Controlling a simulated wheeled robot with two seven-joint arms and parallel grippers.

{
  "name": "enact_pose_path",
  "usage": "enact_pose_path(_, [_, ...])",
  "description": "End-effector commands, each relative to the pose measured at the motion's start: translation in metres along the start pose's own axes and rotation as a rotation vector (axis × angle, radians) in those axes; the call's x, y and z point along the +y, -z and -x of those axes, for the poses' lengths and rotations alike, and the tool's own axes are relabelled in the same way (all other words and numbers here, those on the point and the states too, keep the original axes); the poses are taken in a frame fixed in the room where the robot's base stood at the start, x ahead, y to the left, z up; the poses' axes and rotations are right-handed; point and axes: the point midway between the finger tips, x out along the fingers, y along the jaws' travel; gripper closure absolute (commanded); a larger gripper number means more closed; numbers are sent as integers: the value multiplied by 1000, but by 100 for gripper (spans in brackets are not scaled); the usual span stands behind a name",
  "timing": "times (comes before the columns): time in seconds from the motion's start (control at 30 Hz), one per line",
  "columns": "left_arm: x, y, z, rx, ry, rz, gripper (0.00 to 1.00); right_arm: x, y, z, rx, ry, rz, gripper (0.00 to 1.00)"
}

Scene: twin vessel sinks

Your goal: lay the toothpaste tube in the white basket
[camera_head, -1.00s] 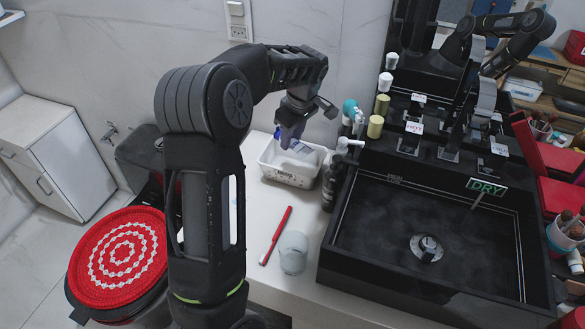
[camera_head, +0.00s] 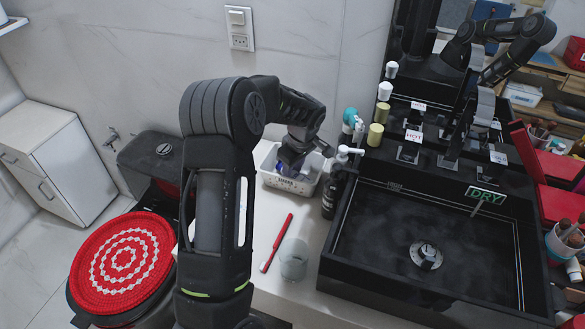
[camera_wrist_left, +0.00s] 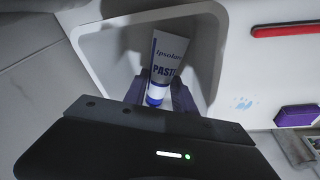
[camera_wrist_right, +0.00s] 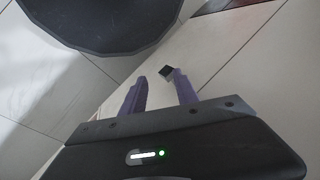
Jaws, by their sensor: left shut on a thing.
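The toothpaste tube (camera_wrist_left: 168,58) is white with blue lettering and a blue cap. It shows in the left wrist view, held between the fingers of my left gripper (camera_wrist_left: 158,93) near its cap end. In the head view my left gripper (camera_head: 288,162) reaches down into the white basket (camera_head: 286,183), which stands on the counter by the wall. The tube is inside the basket's opening; whether it touches the floor of the basket I cannot tell. My right gripper (camera_wrist_right: 162,88) shows in the right wrist view, fingers apart and empty, above the floor tiles.
A dark bottle (camera_head: 331,195) is close to the basket's right, beside the black sink (camera_head: 345,250). A red round lid (camera_head: 120,255) is at left.

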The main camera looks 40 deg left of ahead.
Motion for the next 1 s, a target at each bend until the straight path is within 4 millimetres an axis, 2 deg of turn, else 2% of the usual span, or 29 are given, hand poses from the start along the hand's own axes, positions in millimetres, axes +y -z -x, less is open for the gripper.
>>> enact_pose_path(0.37, [0, -1, -4, 0, -2, 0, 100, 2, 0, -4, 0, 0, 0, 64])
enact_pose_path(0.4, [0, -1, -4, 0, -2, 0, 66, 1, 0, -4, 0, 0, 0, 64])
enact_pose_path(0.67, [0, -1, -3, 0, -1, 1, 46, 1, 0, -3, 0, 0, 0, 64])
enact_pose_path(1.0, [0, 0, 1, 0, -1, 1, 46, -1, 0, 2, 0, 0, 0, 64])
